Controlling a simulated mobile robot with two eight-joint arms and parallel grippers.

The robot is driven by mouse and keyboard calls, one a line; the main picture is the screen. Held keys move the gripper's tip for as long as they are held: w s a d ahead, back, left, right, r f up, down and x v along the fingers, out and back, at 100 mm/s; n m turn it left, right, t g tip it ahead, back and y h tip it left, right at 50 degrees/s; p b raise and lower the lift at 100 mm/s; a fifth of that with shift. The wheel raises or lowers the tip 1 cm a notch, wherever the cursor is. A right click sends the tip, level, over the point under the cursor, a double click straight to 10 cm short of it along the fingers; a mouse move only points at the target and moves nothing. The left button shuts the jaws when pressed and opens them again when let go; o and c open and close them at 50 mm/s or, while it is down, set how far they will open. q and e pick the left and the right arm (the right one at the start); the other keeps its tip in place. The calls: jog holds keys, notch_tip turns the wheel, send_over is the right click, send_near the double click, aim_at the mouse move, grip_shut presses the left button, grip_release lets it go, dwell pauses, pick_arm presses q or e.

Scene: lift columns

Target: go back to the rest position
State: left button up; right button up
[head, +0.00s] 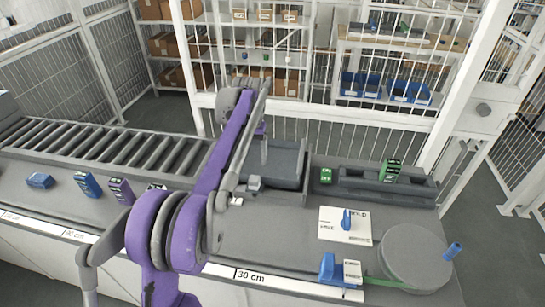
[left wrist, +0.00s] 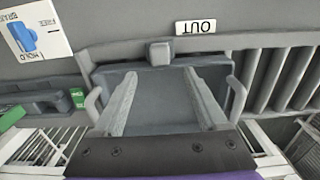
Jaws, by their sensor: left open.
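My left arm, purple and grey, rises from the lower left of the head view and bends over the station. Its gripper (head: 264,152) hangs over the grey tray (head: 286,177), largely hidden by the arm. In the left wrist view two grey fingers of the left gripper (left wrist: 160,74) stand wide apart with nothing between them. The grey tray (left wrist: 158,100) lies behind them, with a small grey block (left wrist: 160,53) at its edge. I cannot tell whether the fingers touch the tray. My right gripper is in neither view.
A roller conveyor (head: 100,145) runs at left. Blue and purple boxes (head: 87,184) stand on the counter. At right are a green block (head: 390,170), a white card with a blue switch (head: 346,222) and a round grey disc (head: 415,255). Wire fencing and shelves stand behind.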

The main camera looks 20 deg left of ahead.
pick_arm(q)
jog(key=s+d+r+t, duration=0.2)
jog(key=s+d, duration=0.4)
jog(key=s+d+f+m+t, duration=0.1)
jog(key=s+d+f, duration=0.2)
jog(key=s, duration=0.4)
jog(key=s+d+f+t, duration=0.1)
jog(key=s+d+f, duration=0.2)
jog(key=s, duration=0.4)
jog(key=s+d+f+m+t, duration=0.1)
jog(key=s+d+f, duration=0.2)
jog(key=s, duration=0.5)
jog(key=shift+d+f+m+t, duration=0.3)
jog(key=shift+f+t, duration=0.1)
jog(key=shift+f, duration=0.4)
